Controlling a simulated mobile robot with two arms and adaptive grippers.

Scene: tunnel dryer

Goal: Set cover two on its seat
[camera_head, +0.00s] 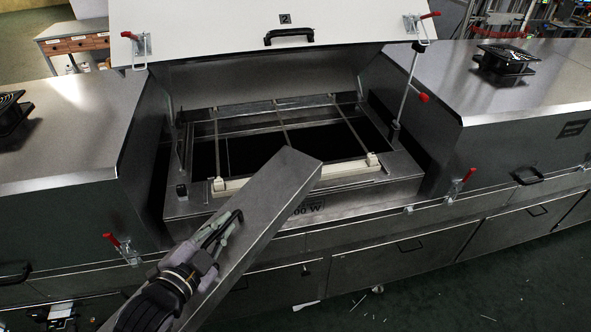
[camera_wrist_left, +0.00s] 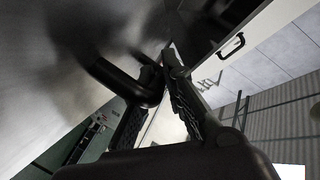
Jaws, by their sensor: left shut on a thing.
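A long flat grey metal cover (camera_head: 275,197) is held slantwise in front of the open dryer section. Its far end overlaps the front rim of the opening in the picture; whether it touches cannot be told. My left gripper (camera_head: 225,228) is shut on the black bar handle on top of the cover. In the left wrist view the fingers (camera_wrist_left: 158,82) close on the dark handle, with the grey cover face (camera_wrist_left: 45,75) at the left. The open section (camera_head: 180,205), a frame with pale rods and white end blocks, lies behind the cover. My right gripper is out of view.
A raised lid (camera_head: 230,20) with a black handle stands over the opening, with a thin strut (camera_head: 408,85) at its right. Closed hoods (camera_head: 75,125) and (camera_head: 510,95) flank it. Red-handled latches (camera_head: 122,247) and (camera_head: 460,184) stick out in front. Debris lies on the green floor.

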